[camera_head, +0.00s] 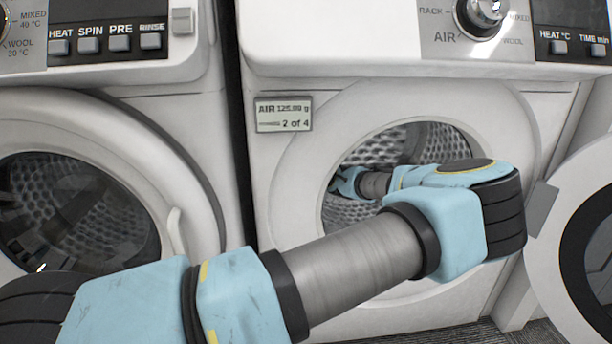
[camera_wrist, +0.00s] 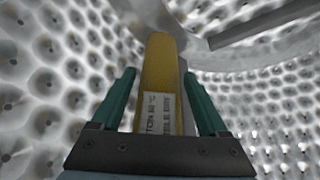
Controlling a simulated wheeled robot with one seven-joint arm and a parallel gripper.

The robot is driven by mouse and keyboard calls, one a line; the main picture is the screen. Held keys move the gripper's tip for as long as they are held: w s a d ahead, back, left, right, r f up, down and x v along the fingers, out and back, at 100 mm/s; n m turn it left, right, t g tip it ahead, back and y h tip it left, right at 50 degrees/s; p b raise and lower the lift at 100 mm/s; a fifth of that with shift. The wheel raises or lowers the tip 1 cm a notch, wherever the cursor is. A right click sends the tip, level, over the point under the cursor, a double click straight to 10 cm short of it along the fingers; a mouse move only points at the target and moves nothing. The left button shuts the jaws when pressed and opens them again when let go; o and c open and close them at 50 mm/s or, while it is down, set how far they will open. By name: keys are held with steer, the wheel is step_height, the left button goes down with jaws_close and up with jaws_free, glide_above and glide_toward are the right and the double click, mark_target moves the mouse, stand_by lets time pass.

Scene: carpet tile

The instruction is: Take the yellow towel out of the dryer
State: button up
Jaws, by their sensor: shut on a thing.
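The yellow towel (camera_wrist: 160,75) shows in the wrist view as a narrow upright yellow shape with a white printed label, between the two green fingers. My gripper (camera_wrist: 158,90) is shut on the towel inside the drum. In the head view my arm reaches through the round door opening of the right-hand machine, the dryer (camera_head: 290,190), and its wrist part is inside the drum. The gripper's fingertips and the towel are hidden in the head view. The perforated metal drum wall (camera_wrist: 45,85) surrounds the gripper in the wrist view.
The dryer's door (camera_head: 575,235) stands open at the right. A second machine (camera_head: 110,85) with its round door (camera_head: 185,180) closed stands at the left. A drum rib (camera_wrist: 265,22) crosses the upper right of the wrist view.

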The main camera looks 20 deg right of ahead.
steer(key=shift+r, duration=0.1)
steer(key=shift+s+d+r, duration=0.2)
steer(key=s+d+r+p, duration=0.2)
steer(key=s+d+r, duration=0.5)
steer(key=s+d, duration=0.2)
steer(key=shift+s+d+r+p, duration=0.15)
steer(key=shift+s+r+p, duration=0.05)
steer(key=shift+s+p, duration=0.2)
steer(key=shift+w, duration=0.2)
